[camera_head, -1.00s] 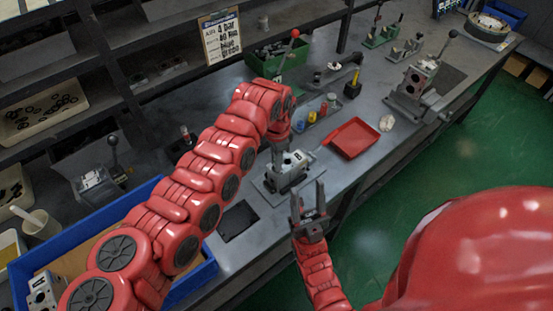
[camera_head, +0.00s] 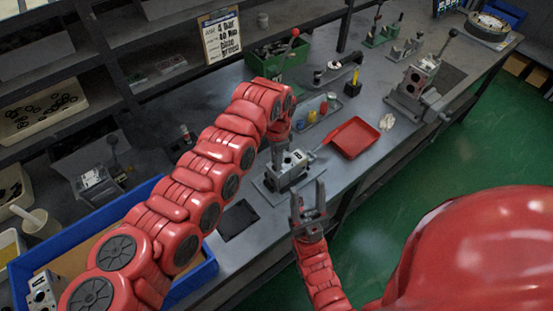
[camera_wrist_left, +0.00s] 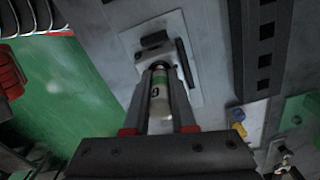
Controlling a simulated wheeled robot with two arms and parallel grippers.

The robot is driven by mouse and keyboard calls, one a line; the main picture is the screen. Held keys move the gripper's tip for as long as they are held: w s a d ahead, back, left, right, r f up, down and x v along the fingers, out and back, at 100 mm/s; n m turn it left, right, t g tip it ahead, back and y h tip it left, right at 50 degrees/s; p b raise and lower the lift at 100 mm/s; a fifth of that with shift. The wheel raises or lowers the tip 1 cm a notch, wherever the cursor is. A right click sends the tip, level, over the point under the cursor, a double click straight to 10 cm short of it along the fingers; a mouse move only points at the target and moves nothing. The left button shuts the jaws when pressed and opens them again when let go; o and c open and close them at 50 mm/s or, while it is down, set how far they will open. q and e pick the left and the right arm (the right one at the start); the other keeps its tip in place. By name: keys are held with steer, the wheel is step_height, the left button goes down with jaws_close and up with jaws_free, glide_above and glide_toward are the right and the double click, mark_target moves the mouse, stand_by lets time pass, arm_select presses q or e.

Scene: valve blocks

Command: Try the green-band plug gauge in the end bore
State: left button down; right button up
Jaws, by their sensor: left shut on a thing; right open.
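My left gripper (camera_head: 277,162) is just over the left part of a grey valve block (camera_head: 294,166) in a fixture on the bench. In the left wrist view, the gripper (camera_wrist_left: 161,92) is shut on a pale cylindrical plug gauge (camera_wrist_left: 160,105) with a green band and a dark mark. The gauge points toward the block (camera_wrist_left: 153,40). The fingers hide its sides, and I cannot tell whether its tip is inside the end bore. My right gripper (camera_head: 308,208) is open and empty, in front of the block near the bench edge.
A red tray (camera_head: 352,138) lies right of the block, with coloured small items (camera_head: 323,107) behind it. A blue bin (camera_head: 205,270) stands at the left. A green box (camera_head: 285,72) and another fixture (camera_head: 418,85) are farther back. A dark pad (camera_head: 238,221) lies in front.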

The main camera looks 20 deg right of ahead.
stand_by(0.3)
arm_select(q)
steer(key=shift+r, duration=3.65)
steer(key=shift+a, duration=0.1)
